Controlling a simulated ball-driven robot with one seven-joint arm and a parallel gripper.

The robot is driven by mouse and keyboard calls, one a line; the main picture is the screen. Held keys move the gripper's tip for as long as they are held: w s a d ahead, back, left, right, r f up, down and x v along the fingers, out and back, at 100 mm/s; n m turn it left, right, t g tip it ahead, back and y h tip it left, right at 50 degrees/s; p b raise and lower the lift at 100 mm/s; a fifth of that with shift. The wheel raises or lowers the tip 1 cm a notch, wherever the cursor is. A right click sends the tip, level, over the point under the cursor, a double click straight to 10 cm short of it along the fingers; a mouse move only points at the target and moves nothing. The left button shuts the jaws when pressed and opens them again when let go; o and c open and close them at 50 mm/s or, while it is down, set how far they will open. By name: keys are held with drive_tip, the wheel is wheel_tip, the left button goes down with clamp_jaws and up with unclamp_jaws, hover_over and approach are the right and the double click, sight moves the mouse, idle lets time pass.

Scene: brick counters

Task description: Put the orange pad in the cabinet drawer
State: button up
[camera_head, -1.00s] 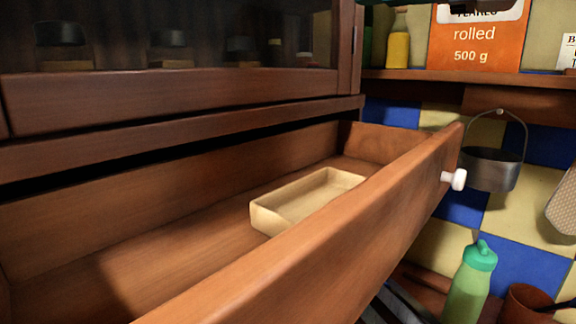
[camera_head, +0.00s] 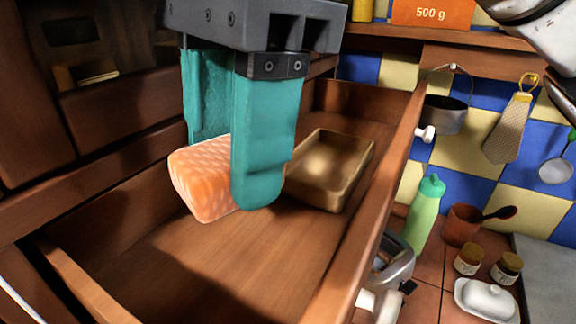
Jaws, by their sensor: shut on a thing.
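My gripper (camera_head: 232,165) with teal fingers hangs over the open cabinet drawer (camera_head: 190,265). It is shut on the orange pad (camera_head: 202,184), a pale orange block with a textured surface. The near finger covers the pad's right part. The pad appears to be above the drawer floor; the exact gap is hard to tell. The drawer is wooden and pulled out, with a white knob (camera_head: 425,134) on its front. A shallow tan tray (camera_head: 345,173) lies in the drawer, just right of my gripper.
The drawer's front wall (camera_head: 375,225) stands to the right. The cabinet face (camera_head: 110,105) rises at the left. Outside are a green bottle (camera_head: 422,218), a brown cup (camera_head: 461,226), two small jars and a hanging pot (camera_head: 445,113). The drawer floor left of the tray is bare.

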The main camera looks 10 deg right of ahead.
sight(246, 289)
drive_tip(key=shift+s+r, duration=0.1)
drive_tip(key=shift+s, duration=0.15)
drive_tip(key=shift+s+f, duration=0.1)
drive_tip(key=shift+f, duration=0.15)
drive_tip(key=shift+f+p, duration=0.65)
drive_tip(key=shift+f, duration=4.3)
drive_tip(key=o, duration=1)
drive_tip(key=shift+r, duration=0.1)
drive_tip(key=shift+r, duration=0.1)
drive_tip(key=r, duration=0.4)
drive_tip(key=d+r+b, duration=0.1)
drive_tip(key=r, duration=0.7)
drive_tip(key=shift+w+d, duration=0.15)
drive_tip(key=shift+w, duration=0.15)
